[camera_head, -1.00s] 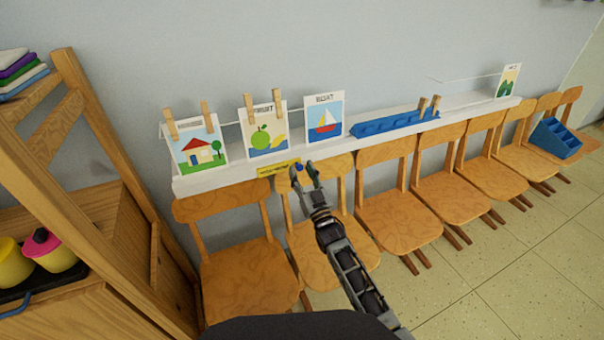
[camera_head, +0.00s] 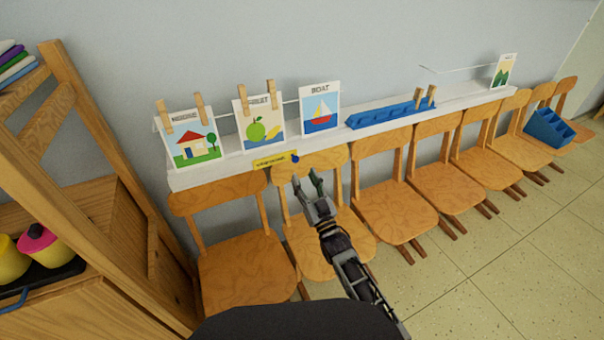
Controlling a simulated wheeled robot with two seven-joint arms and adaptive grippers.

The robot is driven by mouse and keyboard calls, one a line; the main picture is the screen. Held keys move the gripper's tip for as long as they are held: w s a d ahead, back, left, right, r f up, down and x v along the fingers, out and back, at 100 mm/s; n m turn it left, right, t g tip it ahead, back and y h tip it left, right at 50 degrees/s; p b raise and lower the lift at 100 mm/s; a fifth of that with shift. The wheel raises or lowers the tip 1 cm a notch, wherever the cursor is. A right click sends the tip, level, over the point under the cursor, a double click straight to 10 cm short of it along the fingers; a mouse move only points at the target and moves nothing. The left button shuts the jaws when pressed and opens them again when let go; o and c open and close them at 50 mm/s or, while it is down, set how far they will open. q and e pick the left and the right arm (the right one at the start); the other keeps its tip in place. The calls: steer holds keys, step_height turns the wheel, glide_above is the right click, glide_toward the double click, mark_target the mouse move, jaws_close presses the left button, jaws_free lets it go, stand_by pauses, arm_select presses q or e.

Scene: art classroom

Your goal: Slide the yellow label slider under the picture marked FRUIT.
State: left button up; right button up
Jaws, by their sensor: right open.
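The yellow label slider (camera_head: 271,161), with a blue knob (camera_head: 295,158) at its right end, sits on the front edge of the white ledge (camera_head: 221,172). It is below the picture marked FRUIT (camera_head: 258,118), which shows a green apple, its middle slightly right of the picture's middle. The picture marked HOUSE (camera_head: 192,140) hangs to the left and the picture marked BOAT (camera_head: 320,107) to the right. My right gripper (camera_head: 306,183) is open and empty, just below and right of the knob, apart from it. My left gripper is not in view.
A blue rack (camera_head: 390,114) lies on the ledge right of the boat picture. Several wooden chairs (camera_head: 323,230) line the wall under the ledge. A wooden shelf unit (camera_head: 107,190) stands at the left. The tiled floor (camera_head: 480,270) at the right is clear.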

steer(key=v, duration=0.6)
stand_by(0.3)
steer(key=shift+f, duration=0.1)
stand_by(0.4)
